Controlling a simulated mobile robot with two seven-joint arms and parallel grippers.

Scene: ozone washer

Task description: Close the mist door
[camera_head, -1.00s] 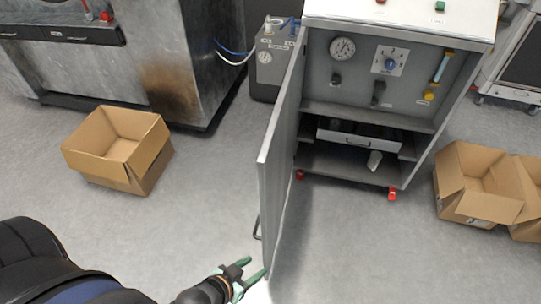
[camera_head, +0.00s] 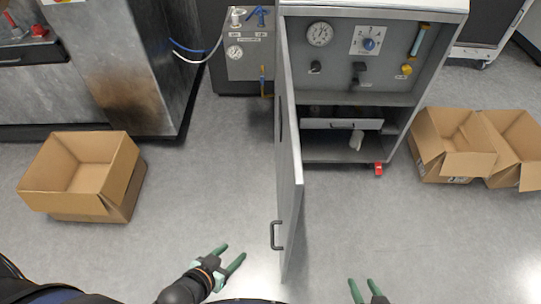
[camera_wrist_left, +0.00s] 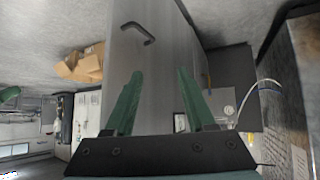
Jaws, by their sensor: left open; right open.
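The mist door (camera_head: 288,170) is a grey panel standing wide open, hinged at the left side of the grey cabinet (camera_head: 390,60) and swung out towards me. Its dark handle (camera_head: 277,235) is on the left face near the free edge. My left gripper (camera_head: 232,256) is open and empty, left of the door and a little nearer me than the handle. In the left wrist view the door (camera_wrist_left: 150,75) and its handle (camera_wrist_left: 138,33) lie beyond the open green fingers (camera_wrist_left: 160,100). My right gripper (camera_head: 363,290) is open and empty at the bottom, right of the door.
An open cardboard box (camera_head: 85,175) is on the floor at the left. Two more boxes, one of them the nearer box (camera_head: 450,145), are right of the cabinet. The floor beside the door is clear.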

